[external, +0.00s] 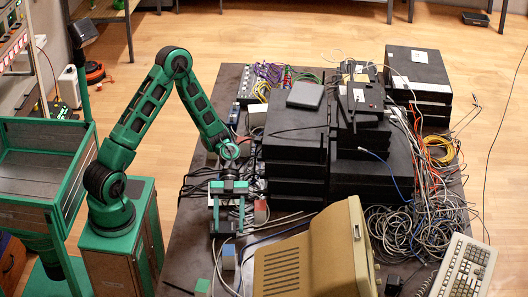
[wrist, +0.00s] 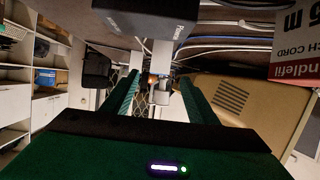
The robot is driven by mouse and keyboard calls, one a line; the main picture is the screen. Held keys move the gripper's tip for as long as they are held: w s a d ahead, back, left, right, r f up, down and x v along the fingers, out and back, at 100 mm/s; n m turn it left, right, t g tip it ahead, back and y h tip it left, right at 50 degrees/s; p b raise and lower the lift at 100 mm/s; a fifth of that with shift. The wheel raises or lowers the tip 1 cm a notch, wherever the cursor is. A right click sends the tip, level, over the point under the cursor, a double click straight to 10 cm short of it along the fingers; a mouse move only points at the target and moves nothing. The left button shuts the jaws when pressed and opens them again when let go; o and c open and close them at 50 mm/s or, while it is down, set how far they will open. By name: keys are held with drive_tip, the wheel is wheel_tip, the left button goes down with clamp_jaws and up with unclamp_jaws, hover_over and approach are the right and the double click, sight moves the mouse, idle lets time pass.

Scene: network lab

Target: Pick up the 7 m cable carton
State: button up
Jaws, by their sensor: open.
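My gripper (external: 229,222) is open and points down over the left part of the dark table, among cables. In the wrist view its two green fingers (wrist: 160,82) stand apart, and I see nothing clearly held between them. A white and red carton (wrist: 298,45) shows at the upper right edge of the wrist view, outside the fingers. Its partly cut-off print seems to read "5 m". In the external view a small red box (external: 261,211) lies right of my gripper, and a small blue box (external: 228,257) stands in front. I cannot tell which carton is the 7 m one.
A beige monitor (external: 310,258) stands at the front right of my gripper. Stacked black devices (external: 295,150) fill the middle of the table (external: 185,245). Tangled grey cables (external: 415,225) and a keyboard (external: 465,268) lie at the right. The table's front left corner is fairly clear.

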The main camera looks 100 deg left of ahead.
sight(229, 257)
drive_tip(key=shift+d+f, duration=0.2)
drive_tip(key=shift+f, duration=0.7)
drive_tip(key=shift+f+x, duration=0.1)
drive_tip(key=shift+x, duration=2.5)
drive_tip(key=shift+f+x, duration=0.15)
drive_tip(key=shift+x, duration=2.45)
drive_tip(key=shift+w+a, duration=0.1)
drive_tip(key=c, duration=1.2)
